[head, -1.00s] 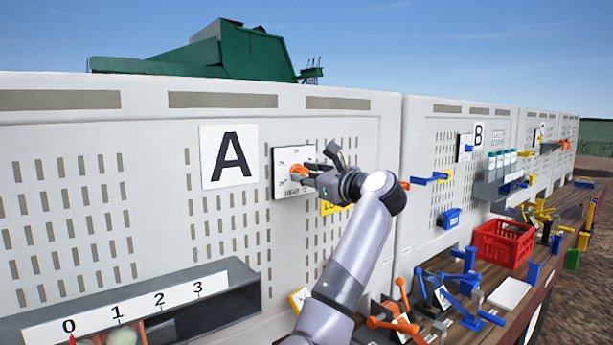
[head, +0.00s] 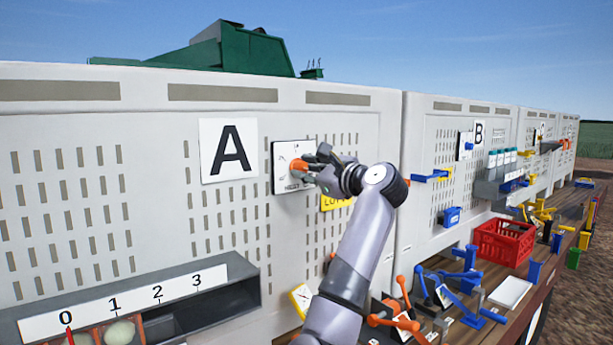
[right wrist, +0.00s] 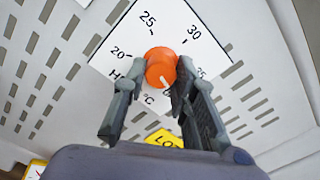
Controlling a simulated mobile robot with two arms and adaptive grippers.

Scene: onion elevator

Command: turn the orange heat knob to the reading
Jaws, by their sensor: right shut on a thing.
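The orange heat knob (head: 298,165) sits on a white dial plate (head: 281,182) on the grey wall, right of the letter A. In the right wrist view the knob (right wrist: 160,68) shows a white mark low on its face, and the plate reads 20, 25, 30 and 35 around it. My right gripper (head: 311,166) is shut on the knob, with one finger on each side of it in the right wrist view. The lower part of the plate's lettering is partly hidden by the fingers. My left gripper is not in view.
A yellow label (head: 337,203) is just below the dial plate. A trough (head: 200,300) marked 0 to 3 holds round pale items at lower left. A red crate (head: 503,243) and several coloured levers stand on the wooden deck at right.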

